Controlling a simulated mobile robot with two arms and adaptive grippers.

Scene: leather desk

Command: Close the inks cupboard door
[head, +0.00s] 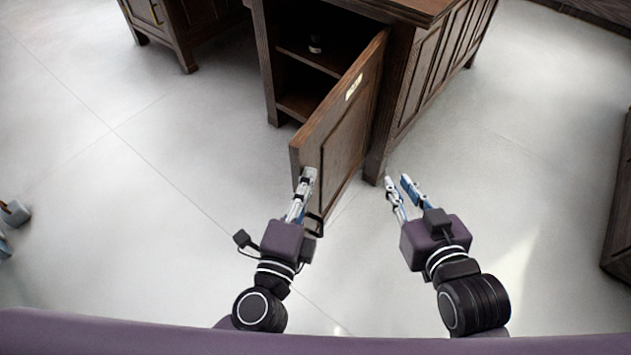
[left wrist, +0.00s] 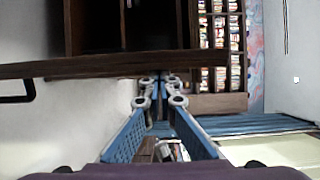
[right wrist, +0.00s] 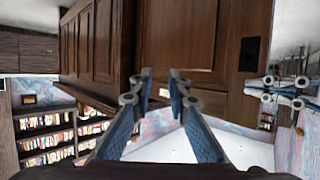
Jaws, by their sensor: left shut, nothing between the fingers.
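The inks cupboard door (head: 345,135) is dark wood with a pale label (head: 353,87). It stands wide open, swung out from the cupboard (head: 300,75), whose dark shelves show. A black handle (head: 316,224) sits low near its free edge; it also shows in the left wrist view (left wrist: 14,98). My left gripper (head: 309,175) is shut and empty at the door's free edge; I cannot tell whether it touches. The door crosses the left wrist view (left wrist: 95,64) just beyond the fingertips (left wrist: 162,77). My right gripper (head: 398,180) is open and empty, right of the door near the cupboard's front corner.
The desk's panelled side (head: 435,70) runs back on the right. Another wooden cabinet (head: 180,25) stands at the back left. Bookshelves (right wrist: 45,135) show in the right wrist view.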

